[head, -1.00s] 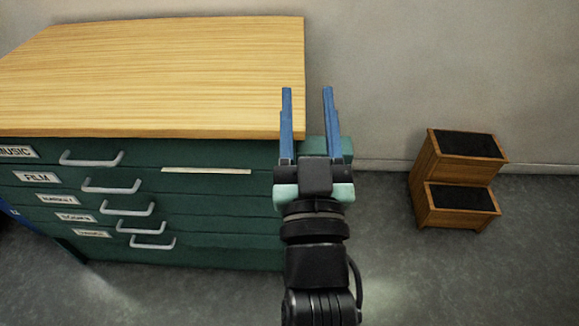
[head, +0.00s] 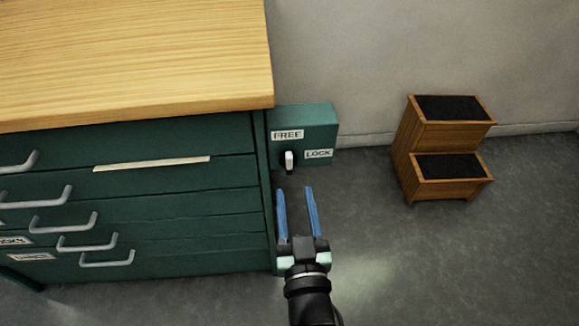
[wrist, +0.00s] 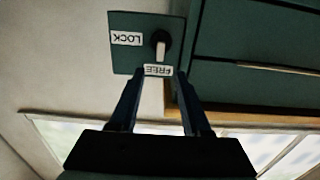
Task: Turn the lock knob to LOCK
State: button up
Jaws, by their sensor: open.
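The lock knob (head: 289,160) is a small white lever on a dark base, on a green lock box (head: 322,122) at the right side of the drawer cabinet. It stands upright, in line with the FREE label (head: 287,135); the LOCK label (head: 319,154) is to its right. The knob also shows in the wrist view (wrist: 161,42), with FREE just below it and LOCK to the left. My gripper (head: 294,188) is open and empty, its blue fingers pointing up, just below the knob in the head view. In the wrist view (wrist: 160,72) the knob appears beyond the fingertips, between their lines, apart from them.
The green cabinet (head: 180,230) with several handled drawers and a wooden top (head: 130,60) stands directly left of the lock box. A wooden step stool (head: 440,150) stands to the right by the wall. The floor (head: 450,265) between is clear.

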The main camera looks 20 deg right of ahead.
aim_at(289, 162)
jog(key=x, duration=0.8)
jog(key=shift+b, duration=0.3)
grip_shut()
